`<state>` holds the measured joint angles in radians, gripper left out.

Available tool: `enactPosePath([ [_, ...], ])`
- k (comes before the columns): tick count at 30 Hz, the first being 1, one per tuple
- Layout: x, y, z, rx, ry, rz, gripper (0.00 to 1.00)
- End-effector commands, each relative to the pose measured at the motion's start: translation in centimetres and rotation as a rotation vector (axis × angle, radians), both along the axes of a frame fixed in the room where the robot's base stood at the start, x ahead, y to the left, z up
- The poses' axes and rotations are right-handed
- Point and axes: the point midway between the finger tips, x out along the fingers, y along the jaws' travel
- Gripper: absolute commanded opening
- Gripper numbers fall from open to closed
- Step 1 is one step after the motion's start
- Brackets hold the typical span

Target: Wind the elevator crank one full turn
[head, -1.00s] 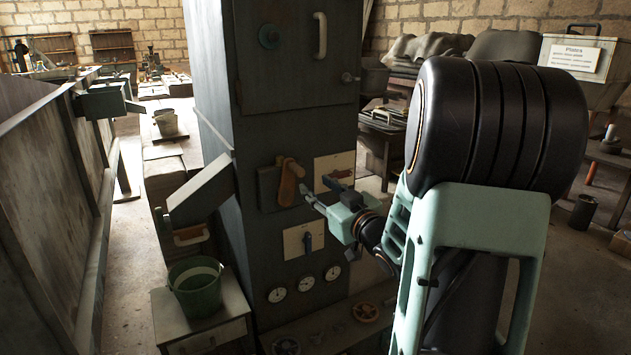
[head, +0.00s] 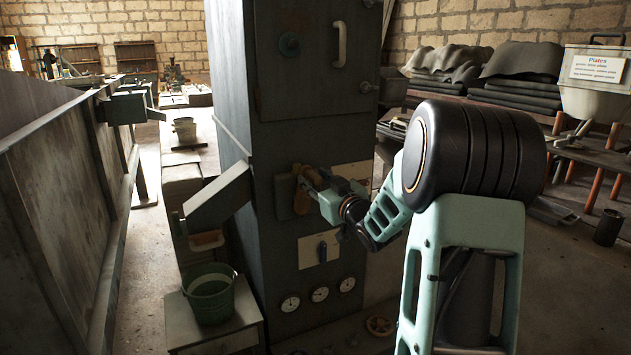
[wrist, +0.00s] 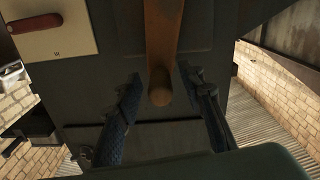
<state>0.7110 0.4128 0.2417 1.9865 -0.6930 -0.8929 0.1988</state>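The elevator crank (head: 302,199) is a brown wooden handle on a dark plate on the front of the tall grey cabinet. My gripper (head: 314,182) is at the crank from the right and partly covers it in the head view. In the wrist view the crank handle (wrist: 162,45) comes down from the top edge, with its rounded end between the fingers. My gripper (wrist: 160,88) is open there, with a visible gap between each finger and the handle. The crank's pivot is not clear in either view.
A plate with a red lever (wrist: 37,23) is beside the crank. A plate with a dark switch (head: 321,250) and several gauges (head: 320,294) sit below. A sloped chute (head: 217,198) juts out left, above a green bucket (head: 209,294) on a stand.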

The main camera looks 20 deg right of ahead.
Motion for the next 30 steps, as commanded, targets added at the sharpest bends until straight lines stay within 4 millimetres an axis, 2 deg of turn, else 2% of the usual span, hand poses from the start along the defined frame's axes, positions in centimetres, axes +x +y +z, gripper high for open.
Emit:
enactPosePath([
  [3, -0.03, -0.01, -0.01, 0.000, 0.000, 0.000, 0.34],
  [12, -0.05, -0.02, -0.02, 0.000, 0.000, 0.000, 0.01],
  [23, -0.07, -0.06, -0.02, 0.004, 0.001, 0.000, 0.00],
  [30, -0.06, -0.65, 0.04, 0.065, 0.004, -0.002, 0.00],
])
